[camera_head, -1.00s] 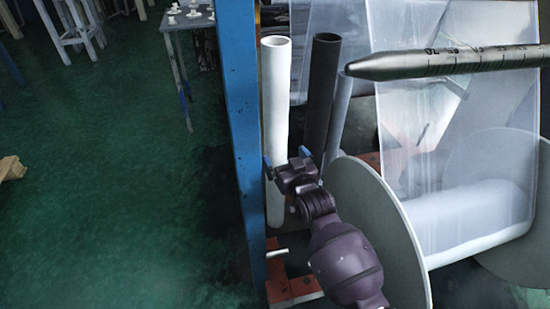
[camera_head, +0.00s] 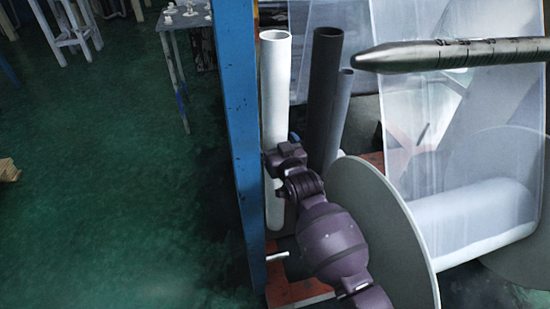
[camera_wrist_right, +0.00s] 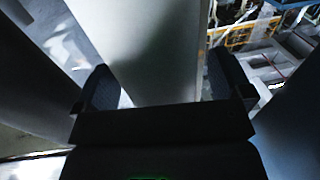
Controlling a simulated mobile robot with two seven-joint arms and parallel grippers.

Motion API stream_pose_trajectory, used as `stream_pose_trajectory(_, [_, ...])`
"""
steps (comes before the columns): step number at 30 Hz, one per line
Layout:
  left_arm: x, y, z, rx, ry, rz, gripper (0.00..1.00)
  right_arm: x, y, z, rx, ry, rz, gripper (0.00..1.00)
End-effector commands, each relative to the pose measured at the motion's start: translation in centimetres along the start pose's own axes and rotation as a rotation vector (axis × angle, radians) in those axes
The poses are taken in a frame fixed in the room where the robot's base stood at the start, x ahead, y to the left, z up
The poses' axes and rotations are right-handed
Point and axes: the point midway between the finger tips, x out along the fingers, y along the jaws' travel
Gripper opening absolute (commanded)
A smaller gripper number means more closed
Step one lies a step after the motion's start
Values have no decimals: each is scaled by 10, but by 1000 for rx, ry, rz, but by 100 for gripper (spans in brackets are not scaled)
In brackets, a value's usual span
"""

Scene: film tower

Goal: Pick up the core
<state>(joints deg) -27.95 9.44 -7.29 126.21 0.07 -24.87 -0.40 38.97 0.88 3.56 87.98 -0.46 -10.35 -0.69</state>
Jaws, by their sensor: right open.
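Upright tubes that look like cores stand behind the blue post: a white one (camera_head: 275,90), a dark grey one (camera_head: 325,85) and a shorter grey one (camera_head: 341,110). My right gripper (camera_head: 282,148) is at the lower half of the white tube, partly in front of it. In the right wrist view the gripper (camera_wrist_right: 162,82) is open, with a pale tube (camera_wrist_right: 155,45) between its two fingers. Whether the fingers touch it I cannot tell. One fingertip is hidden in the head view. My left gripper is not in view.
A blue post (camera_head: 238,140) stands close left of the white tube. A large film roll with a pale disc flange (camera_head: 385,220) is close right of my arm. A metal shaft (camera_head: 450,54) crosses the upper right. Green floor (camera_head: 110,190) is open at left.

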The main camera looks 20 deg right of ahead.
Motion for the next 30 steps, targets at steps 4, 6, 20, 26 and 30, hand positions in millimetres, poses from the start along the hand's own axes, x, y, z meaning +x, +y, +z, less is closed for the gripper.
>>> stream_pose_trajectory(4, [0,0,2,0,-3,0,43,0,0,0,0,0,0,77])
stream_pose_trajectory(6, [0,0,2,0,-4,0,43,0,0,0,0,0,0,67])
stream_pose_trajectory(20, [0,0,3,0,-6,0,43,0,0,-1,0,3,0,8])
stream_pose_trajectory(26, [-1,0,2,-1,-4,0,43,0,0,-4,0,4,0,8])
stream_pose_trajectory(30, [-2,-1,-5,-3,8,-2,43,0,0,-18,-1,8,0,8])
